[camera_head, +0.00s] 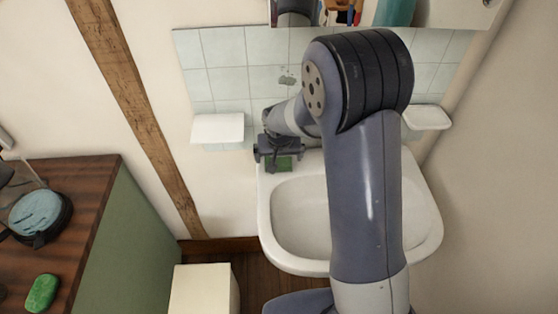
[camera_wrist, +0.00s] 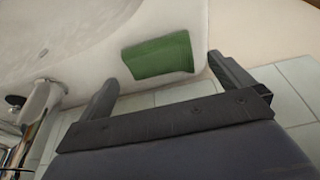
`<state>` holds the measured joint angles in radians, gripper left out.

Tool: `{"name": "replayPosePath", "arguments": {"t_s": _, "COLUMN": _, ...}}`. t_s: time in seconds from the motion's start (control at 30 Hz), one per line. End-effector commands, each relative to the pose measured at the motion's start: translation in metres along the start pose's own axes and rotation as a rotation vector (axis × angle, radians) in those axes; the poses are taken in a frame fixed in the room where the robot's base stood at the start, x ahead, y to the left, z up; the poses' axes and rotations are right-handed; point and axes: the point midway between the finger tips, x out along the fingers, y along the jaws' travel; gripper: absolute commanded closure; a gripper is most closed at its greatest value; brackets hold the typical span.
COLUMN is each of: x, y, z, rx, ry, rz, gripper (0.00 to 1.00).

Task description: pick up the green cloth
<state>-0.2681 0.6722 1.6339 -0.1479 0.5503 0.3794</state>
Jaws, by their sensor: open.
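The green cloth (camera_head: 284,163) lies on the back left corner of the white sink's rim, partly covered by my gripper in the head view. In the wrist view the cloth (camera_wrist: 160,56) is a flat green rectangle on the white rim. My gripper (camera_head: 277,153) is over that corner, at the near side of the wall tiles. In the wrist view my gripper (camera_wrist: 162,72) is open, with one finger to each side of the cloth. The cloth shows just beyond the fingertips, and nothing is held. Whether the fingers touch the rim cannot be told.
The sink (camera_head: 275,232) has its basin beside the cloth, and its tap (camera_wrist: 38,105) shows in the wrist view. White wall shelves (camera_head: 218,128) and (camera_head: 427,117) flank the sink. A wooden-topped cabinet (camera_head: 85,200) at left bears a green lump (camera_head: 42,293).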

Motion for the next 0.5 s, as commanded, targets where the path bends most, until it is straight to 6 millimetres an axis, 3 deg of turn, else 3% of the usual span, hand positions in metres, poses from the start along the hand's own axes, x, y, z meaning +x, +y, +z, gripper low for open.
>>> {"name": "replayPosePath", "arguments": {"t_s": 0.23, "x": 0.025, "y": 0.001, "z": 0.0, "rx": -0.001, "ry": -0.002, "rz": 0.0, "gripper": 0.0}}
{"name": "replayPosePath", "arguments": {"t_s": 0.5, "x": 0.029, "y": 0.001, "z": 0.0, "rx": 0.0, "ry": 0.0, "rz": -0.001, "gripper": 0.0}}
